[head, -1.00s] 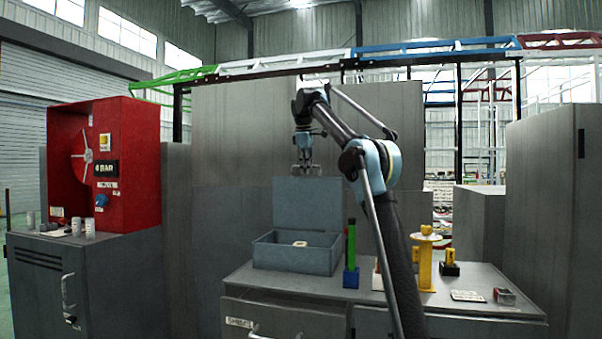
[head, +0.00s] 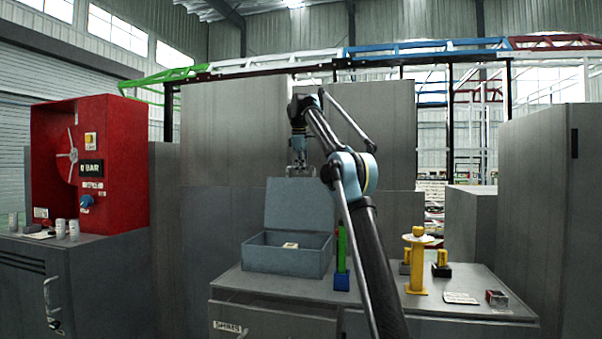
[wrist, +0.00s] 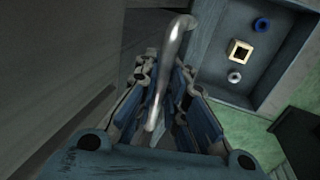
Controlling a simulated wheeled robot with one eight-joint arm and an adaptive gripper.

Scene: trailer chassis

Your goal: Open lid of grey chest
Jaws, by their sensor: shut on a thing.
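The grey chest (head: 285,262) sits on the left part of the workbench. Its lid (head: 299,205) stands raised, roughly upright, at the back of the box, so the inside is open to view. My gripper (head: 299,171) is at the lid's top edge. In the wrist view my gripper (wrist: 165,105) is shut on a shiny curved metal handle (wrist: 172,65), which runs between the fingers. The open chest (wrist: 225,75) also shows at upper right there, with a blue ring (wrist: 262,24), a pale square piece (wrist: 240,51) and a light ring (wrist: 234,77) inside.
A green and blue upright piece (head: 342,258) stands right of the chest. A yellow stand (head: 417,262) and small yellow pieces are farther right on the bench (head: 385,305). A red cabinet (head: 115,160) stands at left. Tall grey panels rise behind the lid.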

